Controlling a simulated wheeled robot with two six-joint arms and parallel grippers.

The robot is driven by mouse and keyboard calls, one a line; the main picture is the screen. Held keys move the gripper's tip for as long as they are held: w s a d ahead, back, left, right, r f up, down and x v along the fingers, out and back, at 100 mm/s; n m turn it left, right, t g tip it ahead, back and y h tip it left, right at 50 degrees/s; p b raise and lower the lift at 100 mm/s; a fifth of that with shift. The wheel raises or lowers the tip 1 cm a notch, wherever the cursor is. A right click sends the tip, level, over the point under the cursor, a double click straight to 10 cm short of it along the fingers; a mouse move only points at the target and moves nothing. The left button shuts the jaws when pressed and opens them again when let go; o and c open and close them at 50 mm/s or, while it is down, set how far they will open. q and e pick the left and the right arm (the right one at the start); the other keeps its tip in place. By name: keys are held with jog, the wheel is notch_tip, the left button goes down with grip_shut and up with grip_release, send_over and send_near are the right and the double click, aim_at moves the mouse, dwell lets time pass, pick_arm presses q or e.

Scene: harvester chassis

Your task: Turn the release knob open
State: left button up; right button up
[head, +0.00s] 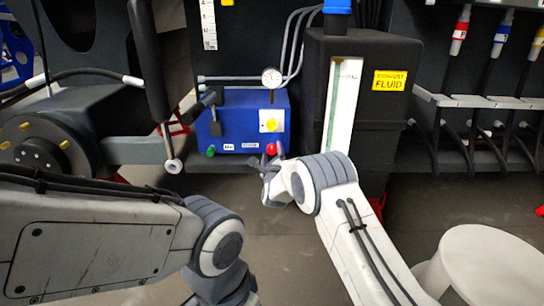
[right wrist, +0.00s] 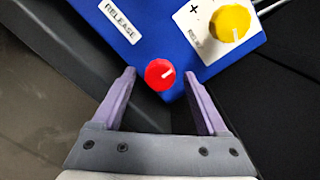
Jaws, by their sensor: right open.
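The red knob (right wrist: 160,74) with a white pointer line sits at the corner of the blue box, close to a RELEASE label (right wrist: 119,21). It also shows in the head view (head: 271,148) at the box's lower right. My right gripper (right wrist: 160,84) is open, with one purple finger on each side of the red knob. The fingers look apart from it; their exact depth is hard to tell. In the head view my right gripper (head: 270,162) is just below the knob, partly hidden by its wrist. My left gripper is out of view; only its arm shows.
The blue box (head: 235,110) also carries a yellow knob (head: 271,124) on a white plate, a green knob (head: 210,151) and a dark lever (head: 214,112). A gauge (head: 271,77) stands above. A black fluid tank (head: 385,115) is close on the right, a hanging black cylinder (head: 150,60) on the left.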

jog(key=shift+c, duration=0.3)
grip_shut()
